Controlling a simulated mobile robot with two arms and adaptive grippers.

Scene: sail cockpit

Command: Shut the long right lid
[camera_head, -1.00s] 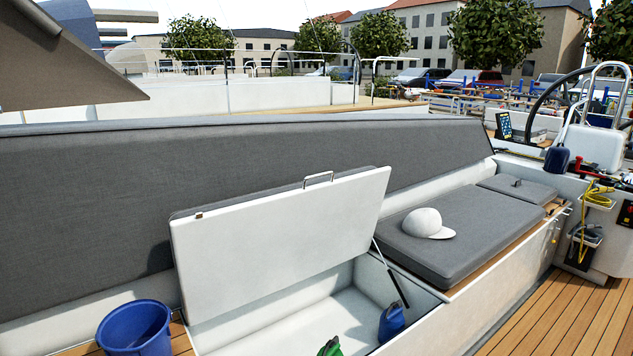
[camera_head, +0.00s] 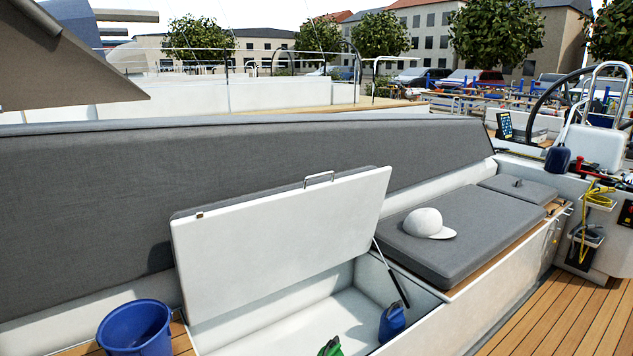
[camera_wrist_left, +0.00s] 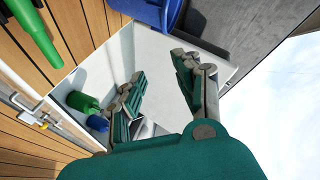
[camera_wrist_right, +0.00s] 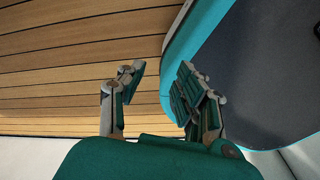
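The long lid (camera_head: 285,245) stands raised on the bench in the head view, its white underside facing me. It has a metal handle (camera_head: 319,179) on its top edge and a dark strut (camera_head: 391,275) at its right side. Below it is the open white locker (camera_head: 300,325). My grippers are not in the head view. In the left wrist view my left gripper (camera_wrist_left: 155,80) is open and empty, with the locker interior beyond it. In the right wrist view my right gripper (camera_wrist_right: 157,80) is open and empty above the wooden deck.
A blue container (camera_head: 392,320) and a green one (camera_head: 331,347) are in the locker. A blue bucket (camera_head: 135,328) stands left of the opening. A white cap (camera_head: 428,223) lies on the grey cushion (camera_head: 450,245) to the right. The wooden deck (camera_head: 565,320) at right is clear.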

